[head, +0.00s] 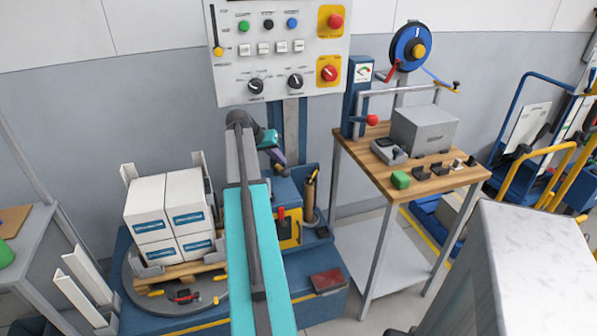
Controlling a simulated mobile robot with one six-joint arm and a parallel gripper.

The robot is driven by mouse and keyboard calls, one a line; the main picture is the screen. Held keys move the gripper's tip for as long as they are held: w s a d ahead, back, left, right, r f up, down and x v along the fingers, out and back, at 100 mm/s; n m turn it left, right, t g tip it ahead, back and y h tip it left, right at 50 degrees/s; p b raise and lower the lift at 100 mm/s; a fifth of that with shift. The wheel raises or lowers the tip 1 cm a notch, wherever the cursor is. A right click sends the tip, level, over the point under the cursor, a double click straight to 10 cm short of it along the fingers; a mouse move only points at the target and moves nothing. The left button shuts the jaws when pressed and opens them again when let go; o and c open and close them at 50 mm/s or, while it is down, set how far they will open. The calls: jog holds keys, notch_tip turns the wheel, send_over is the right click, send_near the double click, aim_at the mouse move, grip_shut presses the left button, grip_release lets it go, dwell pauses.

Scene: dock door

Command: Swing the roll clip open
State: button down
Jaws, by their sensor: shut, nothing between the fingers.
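No part is plainly recognisable as the roll clip. A blue roll (411,46) with a yellow hub stands on a post above the wooden bench, and a short red lever (393,70) sits at its lower left; I cannot tell whether this is the clip. My arm reaches up from the bottom middle, and my gripper (279,158) is small and partly seen beyond its elbow, in front of the mast below the control panel. It looks shut and empty, well left of the blue roll. The fingertips are hard to make out.
A control panel (278,50) hangs above my arm. White boxes (168,212) stand on a turntable at left. A pale cabinet (540,260) fills the lower right.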

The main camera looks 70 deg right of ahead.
jog(key=shift+s+d+f+g+y+p, duration=0.15)
jog(key=shift+s+d+f+g+y, duration=0.1)
jog(key=shift+s, duration=0.2)
jog(key=shift+s+d+f+g+y+p, duration=0.15)
jog(key=shift+s+f, duration=0.05)
jog(key=shift+s, duration=0.25)
jog(key=shift+f, duration=0.1)
jog(key=p+x, duration=0.1)
jog(key=x, duration=0.8)
jog(key=shift+d+f+p, duration=0.2)
jog(key=shift+f+p, duration=0.1)
jog(key=shift+s, duration=0.2)
jog(key=shift+s+a+b, duration=0.25)
jog(key=shift+s+b, duration=0.1)
jog(key=shift+s, duration=0.4)
